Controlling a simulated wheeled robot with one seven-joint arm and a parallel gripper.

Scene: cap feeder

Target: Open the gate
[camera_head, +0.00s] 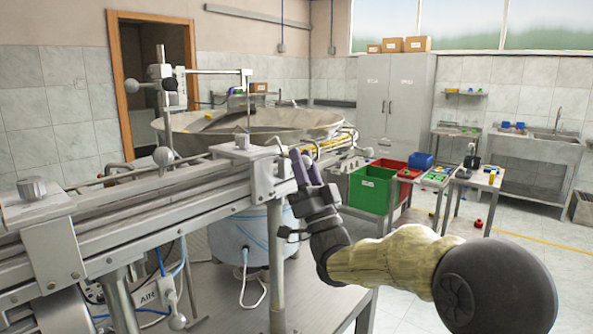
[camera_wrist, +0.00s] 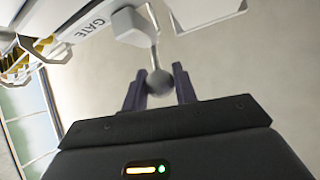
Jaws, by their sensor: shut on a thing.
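The gate (camera_wrist: 85,30) shows in the wrist view as a pale part with the word GATE on it, at the top left. A thin lever runs from a pale block (camera_wrist: 128,25) down to a grey ball knob (camera_wrist: 159,83). My gripper (camera_wrist: 159,90) has its two dark fingers on either side of the knob and is shut on it. In the head view my gripper (camera_head: 304,168) reaches up to the right end of the metal rail, beside a grey block (camera_head: 240,150). The knob is hidden by the fingers there.
The long metal rail (camera_head: 130,200) fills the left, with the wide feeder bowl (camera_head: 290,122) behind it. A green bin (camera_head: 372,188) and a red bin (camera_head: 409,172) stand to the right beyond my arm. Open floor lies at the right.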

